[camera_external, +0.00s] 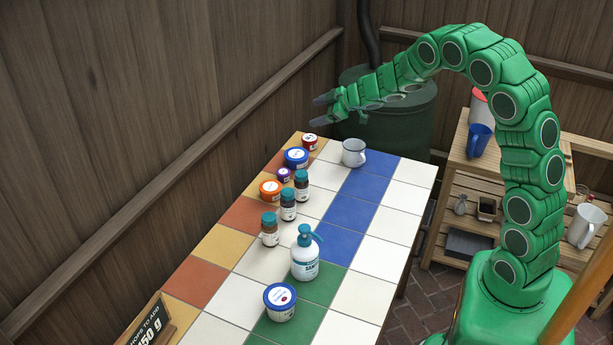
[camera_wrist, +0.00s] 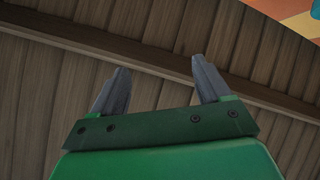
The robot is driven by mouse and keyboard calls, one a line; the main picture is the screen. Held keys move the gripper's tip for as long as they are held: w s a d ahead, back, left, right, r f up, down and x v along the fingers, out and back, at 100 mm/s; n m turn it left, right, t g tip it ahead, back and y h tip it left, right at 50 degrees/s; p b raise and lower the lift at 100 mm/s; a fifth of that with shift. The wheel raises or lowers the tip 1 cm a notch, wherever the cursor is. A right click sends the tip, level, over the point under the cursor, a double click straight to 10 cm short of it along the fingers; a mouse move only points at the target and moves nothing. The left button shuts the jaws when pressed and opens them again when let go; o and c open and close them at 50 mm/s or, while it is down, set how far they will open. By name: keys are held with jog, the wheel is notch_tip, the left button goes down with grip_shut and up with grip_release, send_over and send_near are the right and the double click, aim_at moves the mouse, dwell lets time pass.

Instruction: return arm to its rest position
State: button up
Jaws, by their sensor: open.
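My green arm curves up from its base at the right and reaches left over the far end of the tiled table (camera_external: 350,296). My gripper (camera_external: 318,111) is in the air above and beyond the table's far end, near the wooden wall. In the wrist view the two grey fingers of my gripper (camera_wrist: 160,88) stand apart with nothing between them. Behind them is the plank wall with a rail, and a corner of the coloured tiles at top right.
Tubs, such as a blue one (camera_external: 296,158), small bottles (camera_external: 288,204), a white enamel mug (camera_external: 353,152), a pump bottle (camera_external: 305,256) and a blue-lidded tub (camera_external: 280,302) stand on the table. A dark green barrel (camera_external: 400,135) is behind. A wooden shelf (camera_external: 455,165) stands right.

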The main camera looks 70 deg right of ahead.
jog(key=s+a+r+m+g+h, duration=0.2)
jog(key=s+a+r, duration=0.15)
jog(key=s, duration=0.35)
jog(key=s+a+r+m+g+h, duration=0.25)
jog(key=s+r, duration=0.25)
jog(key=s, duration=0.3)
jog(key=s+a+f+g+y, duration=0.1)
jog(key=s+a+g, duration=0.1)
jog(key=s+a, duration=0.6)
jog(key=s+a+f+g+y, duration=0.1)
jog(key=s+a+g+y, duration=0.1)
jog(key=s+a, duration=0.6)
jog(key=s+a+f+m+g+y, duration=0.1)
jog(key=s+a+g, duration=0.3)
jog(key=s, duration=1.5)
jog(key=a+y, duration=0.1)
jog(key=a, duration=0.3)
jog(key=shift+g, duration=0.25)
